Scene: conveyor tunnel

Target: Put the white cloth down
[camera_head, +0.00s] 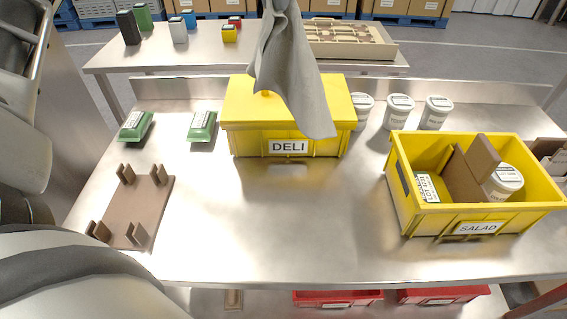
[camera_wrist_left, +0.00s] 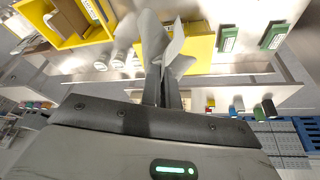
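The white cloth (camera_head: 291,72), grey in the shade, hangs in folds from the top edge of the head view, in front of the yellow DELI crate (camera_head: 240,135). Its lower corner overlaps the crate's front in the picture; I cannot tell if it touches. In the left wrist view, my left gripper (camera_wrist_left: 162,82) is shut on the cloth (camera_wrist_left: 155,38), which spreads beyond the fingertips. The gripper itself is above the head view's edge. My right gripper is in neither view.
An open yellow SALAD crate (camera_head: 405,222) with a tub, a packet and a brown divider stands at right. White tubs (camera_head: 399,112) stand behind. Green packs (camera_head: 202,126) and a brown pegged rack (camera_head: 137,205) are at left. The steel table's front middle is clear.

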